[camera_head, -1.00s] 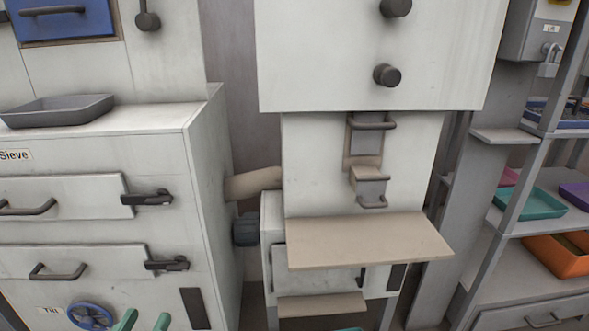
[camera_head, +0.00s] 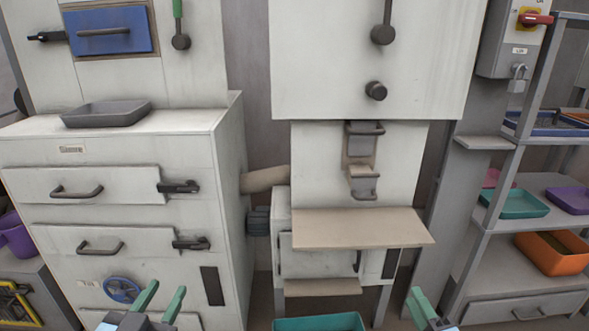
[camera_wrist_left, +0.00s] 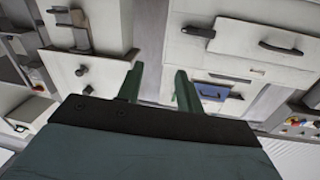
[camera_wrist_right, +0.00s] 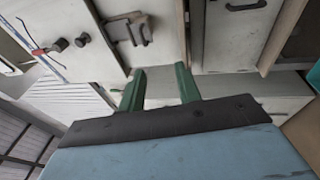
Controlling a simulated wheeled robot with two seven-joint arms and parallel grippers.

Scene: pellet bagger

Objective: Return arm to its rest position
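My left gripper (camera_head: 158,301) has green fingers and shows at the bottom left of the head view, in front of the Sieve cabinet. In the left wrist view its two fingers (camera_wrist_left: 158,84) stand apart with nothing between them. My right gripper (camera_head: 422,306) shows at the bottom of the head view, right of the middle. In the right wrist view its fingers (camera_wrist_right: 160,88) are also apart and empty. Neither gripper touches anything that I can see.
The sieve cabinet (camera_head: 110,210) carries a grey tray (camera_head: 106,113). The bagger's beige shelf (camera_head: 362,229) juts out in the middle, with a teal bin (camera_head: 318,322) low in front. A rack at right holds an orange bin (camera_head: 552,254) and a teal tray (camera_head: 515,203).

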